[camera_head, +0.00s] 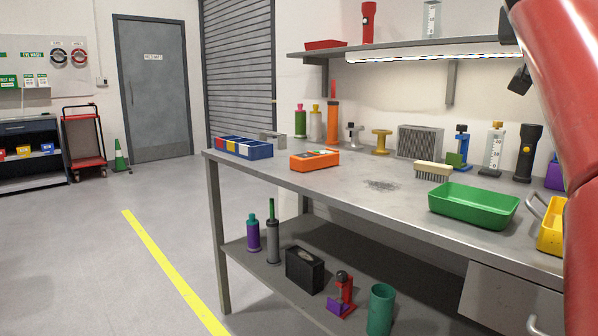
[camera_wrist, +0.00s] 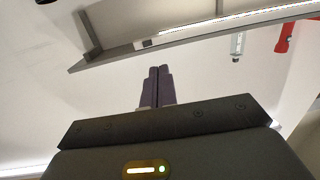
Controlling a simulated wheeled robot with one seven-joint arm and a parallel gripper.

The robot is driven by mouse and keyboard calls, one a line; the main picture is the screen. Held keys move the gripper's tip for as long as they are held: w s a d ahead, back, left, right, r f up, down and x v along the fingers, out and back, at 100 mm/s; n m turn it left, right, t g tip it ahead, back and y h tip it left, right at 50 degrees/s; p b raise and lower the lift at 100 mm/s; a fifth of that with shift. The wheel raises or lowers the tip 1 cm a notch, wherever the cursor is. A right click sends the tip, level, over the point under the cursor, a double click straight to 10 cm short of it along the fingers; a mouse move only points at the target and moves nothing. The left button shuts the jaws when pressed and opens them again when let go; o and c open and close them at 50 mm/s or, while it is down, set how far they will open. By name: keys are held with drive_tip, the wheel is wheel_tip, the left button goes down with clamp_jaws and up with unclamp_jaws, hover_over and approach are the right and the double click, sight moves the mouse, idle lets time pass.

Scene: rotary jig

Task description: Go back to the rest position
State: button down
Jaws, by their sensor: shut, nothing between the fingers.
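My gripper (camera_wrist: 157,86) shows in the wrist view with its two dark fingers together and nothing between them. It points toward a pale wall, with the lit shelf (camera_wrist: 190,34) across the top of that view. The head view does not show the gripper; only my red arm runs down its right edge. The steel workbench (camera_head: 330,188) stands in front of the arm in the head view.
On the bench are a green tray (camera_head: 474,206), a brush (camera_head: 433,171), an orange box (camera_head: 314,160) and a blue divided bin (camera_head: 243,147). The wall shelf (camera_head: 400,46) overhangs the back. The floor left of the bench is clear around a yellow line (camera_head: 172,270).

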drive_tip(key=s+a+f+n+g+y, duration=0.2)
drive_tip(key=s+a+f+y, duration=0.2)
drive_tip(key=f, duration=1.3)
drive_tip(key=s+a+f+n+g+y, duration=0.3)
drive_tip(key=s+a+f, duration=0.6)
drive_tip(key=f, duration=0.7)
drive_tip(key=s+a+f+n+g+y, duration=0.2)
drive_tip(key=s+a+f, duration=0.5)
drive_tip(key=f, duration=1)
drive_tip(key=a+n+y, duration=0.1)
drive_tip(key=a+y, duration=0.1)
drive_tip(key=a, duration=0.1)
drive_tip(key=shift+f+y+p, duration=0.3)
drive_tip(key=shift+p, duration=0.1)
